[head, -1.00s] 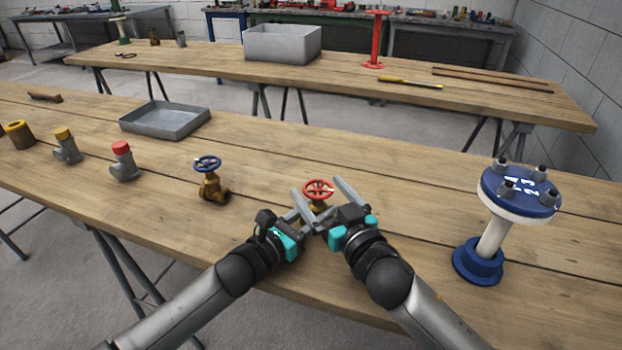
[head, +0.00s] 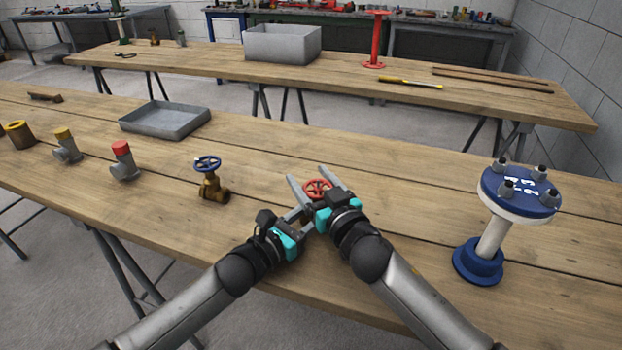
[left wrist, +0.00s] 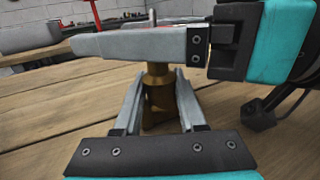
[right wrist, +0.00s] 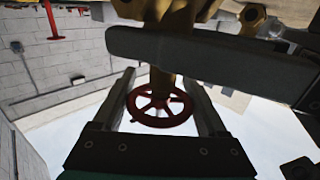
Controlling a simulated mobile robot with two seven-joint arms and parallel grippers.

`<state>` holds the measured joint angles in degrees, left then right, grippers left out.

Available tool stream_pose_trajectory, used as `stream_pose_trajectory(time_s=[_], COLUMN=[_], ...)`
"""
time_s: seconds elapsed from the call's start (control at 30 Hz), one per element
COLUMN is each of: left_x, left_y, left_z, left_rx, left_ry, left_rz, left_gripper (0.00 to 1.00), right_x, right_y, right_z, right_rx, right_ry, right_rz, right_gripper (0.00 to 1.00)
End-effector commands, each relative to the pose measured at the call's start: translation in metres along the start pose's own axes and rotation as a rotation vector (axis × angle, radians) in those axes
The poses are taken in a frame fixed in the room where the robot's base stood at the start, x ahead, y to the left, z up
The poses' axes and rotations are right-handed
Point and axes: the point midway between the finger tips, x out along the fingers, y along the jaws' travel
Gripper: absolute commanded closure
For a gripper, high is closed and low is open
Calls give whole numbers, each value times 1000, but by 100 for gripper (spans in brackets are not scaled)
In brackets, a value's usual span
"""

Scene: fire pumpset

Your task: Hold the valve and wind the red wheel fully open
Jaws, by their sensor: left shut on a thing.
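The valve has a brass body and a red handwheel (head: 318,188), near the front middle of the table. In the left wrist view its brass body (left wrist: 158,100) stands upright between the fingers of my left gripper (left wrist: 160,82), which is shut on it. My right gripper (head: 307,174) has its fingers on either side of the red wheel. In the right wrist view the wheel (right wrist: 158,108) lies between the open fingers, close to both. A finger of my right gripper crosses the left wrist view and hides the wheel there. The head view hides most of the brass body.
A blue-wheeled brass valve (head: 211,180) stands to the left, with red-capped (head: 123,160) and yellow-capped (head: 66,147) fittings beyond. A grey tray (head: 166,119) lies behind them. A blue flanged post (head: 495,230) stands at the right. The table behind the wheel is clear.

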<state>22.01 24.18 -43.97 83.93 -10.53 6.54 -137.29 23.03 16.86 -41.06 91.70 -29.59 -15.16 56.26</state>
Motion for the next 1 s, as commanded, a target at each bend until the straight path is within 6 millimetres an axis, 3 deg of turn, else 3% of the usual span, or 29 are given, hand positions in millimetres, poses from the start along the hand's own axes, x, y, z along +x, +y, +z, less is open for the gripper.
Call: stream_pose_trajectory(time_s=[0.03,0.5,0.77,1.0], left_x=[0,0,0,0], left_y=[0,0,0,0], left_z=[0,0,0,0], left_rx=[0,0,0,0], left_ry=[1,1,1,1], left_rz=[1,1,1,0], left_gripper=[100,100,100,100], right_x=[0,0,0,0], right_y=[0,0,-1,-5], right_z=[0,0,0,0], right_rx=[0,0,-6,-11], right_ry=[0,-1,0,0], right_rz=[0,0,-36,-171], right_gripper=[31,82,82,82])
